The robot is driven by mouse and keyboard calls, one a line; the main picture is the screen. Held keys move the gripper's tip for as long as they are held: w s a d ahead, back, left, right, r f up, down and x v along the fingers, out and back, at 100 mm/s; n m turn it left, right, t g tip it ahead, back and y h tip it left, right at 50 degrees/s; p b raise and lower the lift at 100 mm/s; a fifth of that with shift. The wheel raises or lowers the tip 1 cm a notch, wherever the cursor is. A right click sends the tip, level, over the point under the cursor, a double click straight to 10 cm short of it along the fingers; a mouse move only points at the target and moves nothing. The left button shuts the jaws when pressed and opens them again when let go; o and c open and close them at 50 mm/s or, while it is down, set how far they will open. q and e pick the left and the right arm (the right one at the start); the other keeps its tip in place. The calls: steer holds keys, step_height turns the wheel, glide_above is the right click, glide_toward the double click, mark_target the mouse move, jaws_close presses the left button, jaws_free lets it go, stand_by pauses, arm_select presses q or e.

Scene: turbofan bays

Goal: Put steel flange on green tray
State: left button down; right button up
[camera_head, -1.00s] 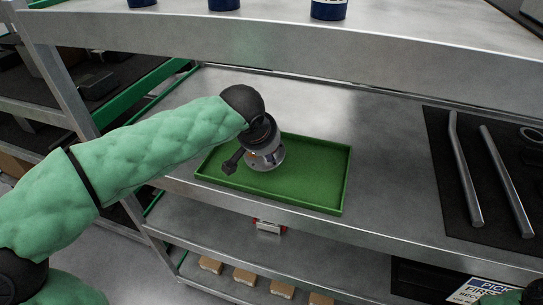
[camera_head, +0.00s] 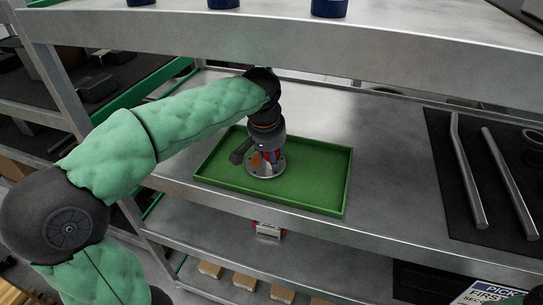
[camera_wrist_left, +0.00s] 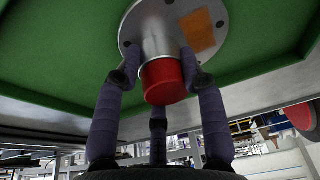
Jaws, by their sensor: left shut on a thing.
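The steel flange (camera_head: 254,173) is a grey round disc with bolt holes and a neck. In the left wrist view the flange (camera_wrist_left: 154,38) shows an orange patch on its disc and a red end on its neck. My left gripper (camera_head: 268,156) points down from above, with its fingers shut around the neck; they also show in the wrist view (camera_wrist_left: 158,75). The disc is at or very near the tray floor; contact is hard to tell. My right gripper is not in view.
The tray lies on a metal shelf (camera_head: 385,150), its right half empty. A black mat (camera_head: 447,190) with bent and straight metal rods (camera_head: 508,180) lies to the right. An upper shelf (camera_head: 290,50) runs above the workspace, with blue items on it.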

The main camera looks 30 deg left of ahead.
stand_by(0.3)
arm_select(q)
steer(key=c, duration=0.7)
jaws_free()
steer(key=shift+c, duration=0.2)
steer(key=shift+s+r+p, duration=0.1)
steer(key=shift+r+p, duration=0.3)
steer(key=shift+r, duration=0.1)
steer(key=s, duration=0.3)
steer(key=s+d+p, duration=0.1)
steer(key=s, duration=0.3)
steer(key=s+d+p, duration=0.1)
steer(key=s, duration=0.2)
steer(key=shift+s+d+r, duration=0.15)
steer(key=shift+s+d, duration=0.1)
steer(key=shift+s, duration=0.05)
steer(key=shift+s+d, duration=0.15)
steer(key=shift+s, duration=0.5)
